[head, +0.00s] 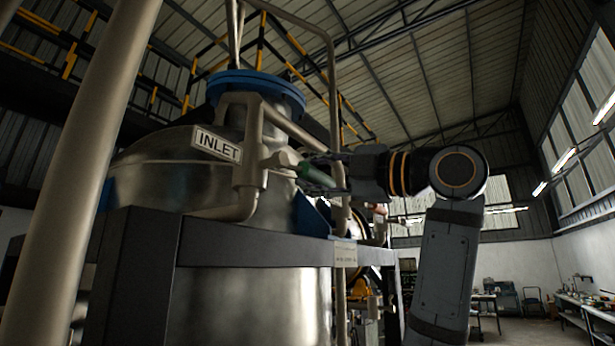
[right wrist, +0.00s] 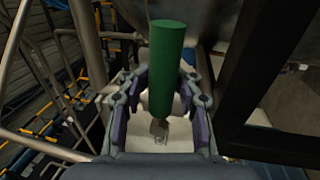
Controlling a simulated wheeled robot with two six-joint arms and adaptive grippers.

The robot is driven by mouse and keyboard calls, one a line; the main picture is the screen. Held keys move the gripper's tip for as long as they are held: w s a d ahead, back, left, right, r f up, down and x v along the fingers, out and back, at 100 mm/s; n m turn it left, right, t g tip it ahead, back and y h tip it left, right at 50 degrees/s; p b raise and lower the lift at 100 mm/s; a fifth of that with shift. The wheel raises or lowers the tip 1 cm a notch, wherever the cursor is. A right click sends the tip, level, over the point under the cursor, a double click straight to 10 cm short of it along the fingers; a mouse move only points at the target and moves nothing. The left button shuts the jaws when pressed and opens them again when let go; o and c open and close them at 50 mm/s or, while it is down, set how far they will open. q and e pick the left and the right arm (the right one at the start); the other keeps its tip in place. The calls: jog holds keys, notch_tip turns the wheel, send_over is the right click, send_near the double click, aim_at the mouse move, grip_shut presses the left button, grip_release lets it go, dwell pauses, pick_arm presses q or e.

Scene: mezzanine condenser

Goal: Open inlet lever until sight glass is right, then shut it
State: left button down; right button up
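The inlet lever has a green handle (head: 318,176) on a pale valve body beside the INLET sign (head: 217,146), at the front of the steel vessel. In the right wrist view the green handle (right wrist: 166,65) stands between the fingers, its metal stem below. My right gripper (head: 328,172) reaches in from the right around the handle. In the right wrist view its fingers (right wrist: 165,85) are spread, with gaps on both sides of the handle; contact at the tips is unclear. I cannot make out a sight glass. My left gripper is out of view.
The steel vessel (head: 150,180) has a blue flange (head: 257,88) on top and a dark frame (head: 140,262) around it. A thick pale pipe (head: 75,180) crosses the left. Open floor and workbenches lie far right.

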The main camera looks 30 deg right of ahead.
jog(key=shift+o, duration=1.1)
jog(key=shift+s+d+r, duration=0.1)
jog(key=shift+s+d, duration=0.05)
jog(key=shift+s, duration=0.25)
jog(key=shift+w, duration=0.25)
jog(key=v, duration=1.2)
jog(key=shift+s, duration=0.15)
